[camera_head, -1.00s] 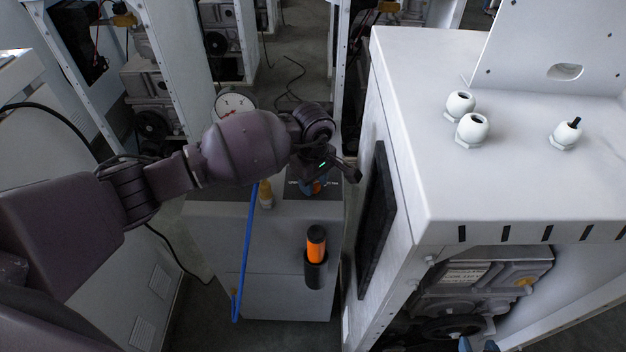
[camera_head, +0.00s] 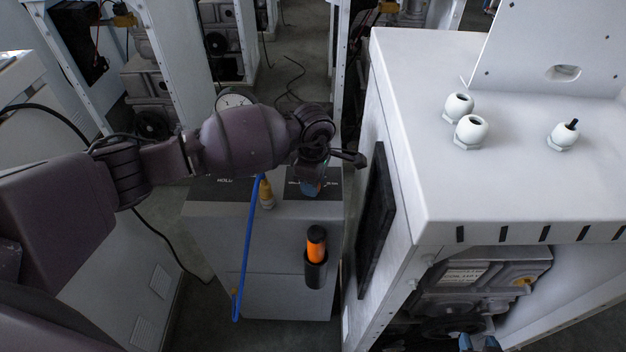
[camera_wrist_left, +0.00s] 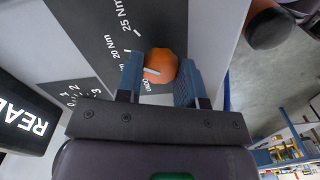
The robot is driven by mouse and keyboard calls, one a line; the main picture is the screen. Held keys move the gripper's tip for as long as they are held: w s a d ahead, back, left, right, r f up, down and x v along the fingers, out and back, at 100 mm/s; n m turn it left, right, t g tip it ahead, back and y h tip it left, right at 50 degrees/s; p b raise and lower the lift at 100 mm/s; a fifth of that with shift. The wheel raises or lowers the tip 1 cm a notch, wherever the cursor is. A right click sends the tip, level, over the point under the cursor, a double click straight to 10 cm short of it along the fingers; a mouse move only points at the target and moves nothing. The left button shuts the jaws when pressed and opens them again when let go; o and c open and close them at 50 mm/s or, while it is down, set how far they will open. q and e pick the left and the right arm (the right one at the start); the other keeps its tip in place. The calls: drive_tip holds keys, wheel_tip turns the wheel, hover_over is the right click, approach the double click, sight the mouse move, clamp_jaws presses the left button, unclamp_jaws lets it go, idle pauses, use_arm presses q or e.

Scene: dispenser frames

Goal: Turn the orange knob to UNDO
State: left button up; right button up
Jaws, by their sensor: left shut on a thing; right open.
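The orange knob (camera_wrist_left: 160,63) sits on a dark panel in the left wrist view. Its white pointer line runs roughly sideways, its left end on the side of the partly hidden 20 Nm and UNDO labels. I cannot tell exactly which mark it meets. My left gripper (camera_wrist_left: 159,80) has its blue fingers on either side of the knob and is shut on it. In the head view, my left gripper (camera_head: 311,188) is over the grey cabinet's top and hides the knob. My right gripper (camera_head: 479,343) is open at the bottom edge, only its tips visible.
A black holder with an orange-handled tool (camera_head: 316,246) hangs on the front of the grey cabinet (camera_head: 285,285). A blue hose (camera_head: 247,250) hangs at its left. A large white cabinet (camera_head: 400,200) stands close on the right, with white fittings (camera_head: 471,131) on top.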

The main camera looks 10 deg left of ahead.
use_arm(q)
drive_tip(key=n, duration=0.2)
drive_tip(key=shift+n, duration=0.4)
drive_tip(key=n+p, duration=0.1)
drive_tip(key=n, duration=0.1)
drive_tip(key=shift+r+n, duration=0.1)
drive_tip(key=shift+n, duration=1.1)
drive_tip(key=n+p, duration=0.2)
drive_tip(key=n, duration=0.3)
drive_tip(key=shift+n, duration=0.3)
drive_tip(key=n+p, duration=0.1)
drive_tip(key=n, duration=0.2)
drive_tip(key=shift+n+p, duration=0.45)
drive_tip(key=shift+n, duration=0.85)
drive_tip(key=o, duration=0.9)
